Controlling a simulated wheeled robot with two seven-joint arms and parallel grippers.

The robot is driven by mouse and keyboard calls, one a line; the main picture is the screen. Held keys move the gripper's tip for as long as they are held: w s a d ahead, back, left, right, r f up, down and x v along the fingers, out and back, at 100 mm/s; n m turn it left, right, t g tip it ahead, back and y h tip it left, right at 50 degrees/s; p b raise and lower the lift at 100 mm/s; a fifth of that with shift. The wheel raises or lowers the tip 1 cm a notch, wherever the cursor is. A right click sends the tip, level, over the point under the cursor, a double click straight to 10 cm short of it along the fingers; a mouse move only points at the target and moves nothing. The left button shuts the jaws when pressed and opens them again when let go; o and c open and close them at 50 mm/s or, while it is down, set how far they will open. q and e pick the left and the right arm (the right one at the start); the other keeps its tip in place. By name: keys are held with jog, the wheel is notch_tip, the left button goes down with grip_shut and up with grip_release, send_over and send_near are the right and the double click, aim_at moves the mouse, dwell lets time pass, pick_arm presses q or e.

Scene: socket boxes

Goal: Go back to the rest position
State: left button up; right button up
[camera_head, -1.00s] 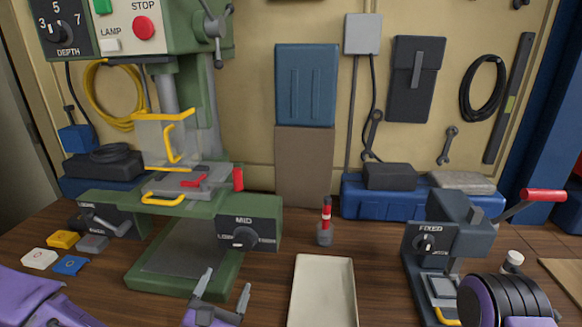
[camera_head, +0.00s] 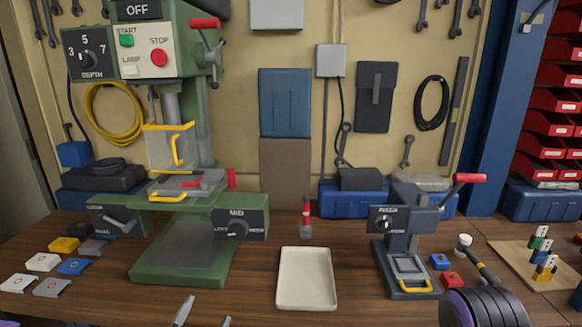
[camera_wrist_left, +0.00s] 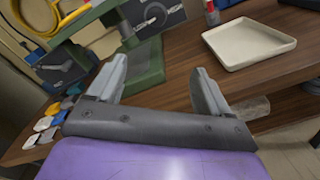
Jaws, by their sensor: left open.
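My left gripper (camera_head: 203,318) shows only its two fingertips at the bottom edge of the head view, in front of the table's front edge. The left wrist view shows the same gripper (camera_wrist_left: 160,88) open and empty, its fingers spread apart with nothing between them. It is apart from the cream tray (camera_head: 306,279), which lies empty on the table and also shows in the left wrist view (camera_wrist_left: 248,44). A purple and dark ribbed part of my right arm is at the bottom right of the head view. My right gripper is out of view.
A green drill press (camera_head: 183,272) stands at the left, with several coloured socket boxes (camera_head: 43,262) beside it. A dark press (camera_head: 407,250) with a red handle stands at the right, near blue and red pieces. A red-tipped bottle (camera_head: 306,222) stands behind the tray. The front middle table is clear.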

pick_arm(q)
jog(key=s+a+f+m+g, duration=0.1)
jog(key=s+f+m+g, duration=0.3)
jog(key=f+m, duration=0.45)
jog(key=s+a+f+m+g, duration=0.2)
jog(key=s+f+m+g, duration=0.3)
jog(key=f, duration=0.7)
jog(key=s+a+f+m+g+y, duration=0.2)
jog(key=s+a+f+m, duration=0.2)
jog(key=s, duration=0.4)
jog(key=s+a+f+m+g+y, duration=0.2)
jog(key=s+a+f+m+g, duration=0.1)
jog(key=s+a+f, duration=0.3)
jog(key=shift+s+m+y, duration=0.3)
jog(key=shift+s+m, duration=0.25)
jog(key=shift+s, duration=0.65)
